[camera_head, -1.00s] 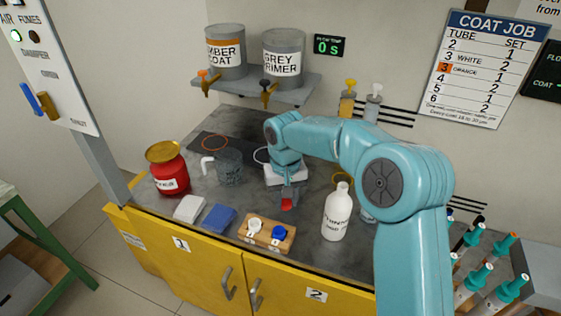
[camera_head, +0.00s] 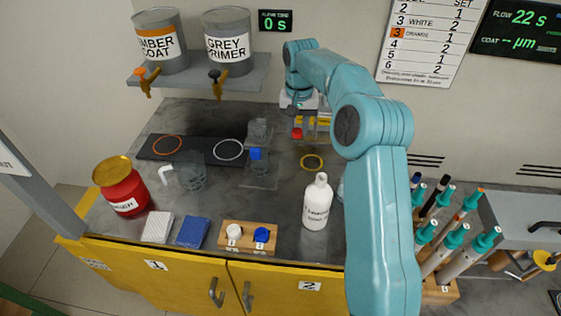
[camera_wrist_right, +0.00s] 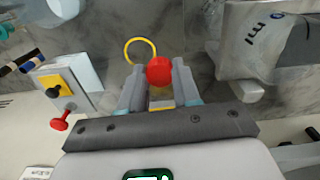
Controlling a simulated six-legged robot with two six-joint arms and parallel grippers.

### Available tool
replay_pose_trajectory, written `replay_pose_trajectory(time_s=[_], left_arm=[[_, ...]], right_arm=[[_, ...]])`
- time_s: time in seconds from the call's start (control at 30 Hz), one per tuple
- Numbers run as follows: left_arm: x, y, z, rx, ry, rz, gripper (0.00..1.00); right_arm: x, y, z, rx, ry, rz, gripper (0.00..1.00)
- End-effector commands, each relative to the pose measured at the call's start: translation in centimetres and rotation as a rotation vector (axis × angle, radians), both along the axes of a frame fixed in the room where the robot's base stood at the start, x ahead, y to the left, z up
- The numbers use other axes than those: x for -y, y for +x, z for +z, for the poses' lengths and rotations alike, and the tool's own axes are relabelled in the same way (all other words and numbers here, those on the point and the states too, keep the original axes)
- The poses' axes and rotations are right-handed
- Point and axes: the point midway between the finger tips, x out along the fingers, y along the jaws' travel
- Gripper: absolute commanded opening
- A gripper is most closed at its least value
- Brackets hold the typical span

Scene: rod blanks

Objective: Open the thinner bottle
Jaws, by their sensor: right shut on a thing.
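The white thinner bottle (camera_head: 316,205) stands upright near the front of the grey counter, and its narrow top shows no coloured cap. My right gripper (camera_head: 298,132) is behind and a little left of the bottle, apart from it, over the back of the counter. It is shut on a small red round cap-like thing (camera_head: 297,134), which shows between the two fingers in the right wrist view (camera_wrist_right: 159,71). What lies under the red thing is partly hidden by the fingers. My left gripper is not in view.
A red jar (camera_head: 122,190), a clear jug (camera_head: 190,173), a white pad (camera_head: 157,227), a blue pad (camera_head: 191,231) and a wooden block (camera_head: 248,242) with white and blue caps stand left of the bottle. A yellow ring (camera_head: 312,162) lies behind it. Several teal-topped tubes stand right.

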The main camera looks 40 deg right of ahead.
Motion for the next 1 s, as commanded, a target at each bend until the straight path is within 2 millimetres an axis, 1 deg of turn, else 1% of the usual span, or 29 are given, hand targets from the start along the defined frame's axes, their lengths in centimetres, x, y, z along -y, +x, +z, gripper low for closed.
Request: replay_pose_trajectory(time_s=[0.03,0.1,0.2,0.3,0.53,0.7,0.8,1.0], left_arm=[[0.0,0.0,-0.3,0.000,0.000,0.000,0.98],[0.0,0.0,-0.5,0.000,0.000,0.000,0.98],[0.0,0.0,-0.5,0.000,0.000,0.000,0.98],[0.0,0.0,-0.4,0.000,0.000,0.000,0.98],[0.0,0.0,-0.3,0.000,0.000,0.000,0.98],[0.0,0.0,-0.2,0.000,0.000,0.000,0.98],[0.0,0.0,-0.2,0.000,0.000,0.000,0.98],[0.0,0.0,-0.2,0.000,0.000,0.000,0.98]], right_arm=[[0.0,-0.2,-1.7,-0.004,0.002,-0.001,0.00],[0.0,-0.3,-3.8,-0.005,0.002,0.000,0.00],[0.0,-0.2,-6.5,-0.003,0.002,0.000,0.00],[0.0,-0.1,-8.5,-0.003,0.002,0.000,0.00],[0.0,0.1,-10.9,-0.002,0.001,0.000,0.00],[0.0,0.3,-13.7,-0.003,0.000,0.000,0.00],[0.0,0.4,-14.4,0.001,-0.001,0.001,0.00],[0.0,0.4,-14.4,0.001,-0.001,0.001,0.00]])
